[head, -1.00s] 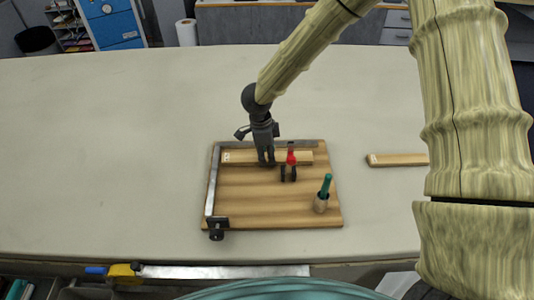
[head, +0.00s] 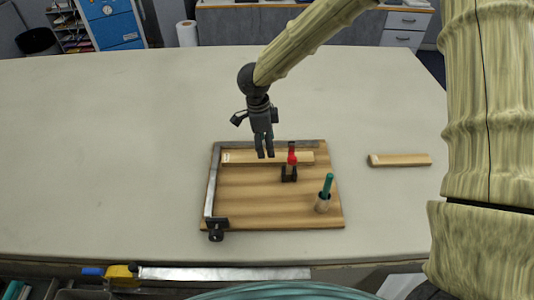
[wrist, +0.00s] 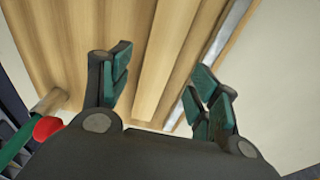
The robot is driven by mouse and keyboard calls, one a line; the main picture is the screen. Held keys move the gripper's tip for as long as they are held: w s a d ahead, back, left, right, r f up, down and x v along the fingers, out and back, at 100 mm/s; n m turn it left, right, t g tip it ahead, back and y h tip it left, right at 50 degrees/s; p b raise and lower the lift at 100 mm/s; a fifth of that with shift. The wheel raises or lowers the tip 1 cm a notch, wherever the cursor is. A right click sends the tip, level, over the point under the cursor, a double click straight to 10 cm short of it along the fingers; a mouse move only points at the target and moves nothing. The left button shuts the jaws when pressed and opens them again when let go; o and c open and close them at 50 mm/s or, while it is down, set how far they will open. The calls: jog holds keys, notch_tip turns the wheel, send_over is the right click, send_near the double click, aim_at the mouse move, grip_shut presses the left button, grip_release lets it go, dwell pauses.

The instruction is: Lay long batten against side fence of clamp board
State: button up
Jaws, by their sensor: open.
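The long batten (head: 240,157) lies flat on the wooden clamp board (head: 252,204), along the metal fence at the back (head: 300,144). Its left end, with a pale mark, is close to the metal fence on the left (head: 212,185). Whether it touches either fence I cannot tell. My gripper (head: 265,156) is open and empty above the batten. In the wrist view the batten (wrist: 172,60) runs between the spread fingers (wrist: 162,74), with the back fence (wrist: 228,35) to its right.
A red-tipped black clamp (head: 289,172) stands at the batten's front edge, right of my gripper. A green-handled tool stands in a holder (head: 322,204) at the board's front right. A shorter batten (head: 400,160) lies on the table to the right. The table's left is clear.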

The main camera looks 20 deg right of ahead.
notch_tip(320, 180, up, 7)
jog(key=b, duration=0.1)
jog(key=shift+w+a+f, duration=0.15)
jog(key=shift+a, duration=0.25)
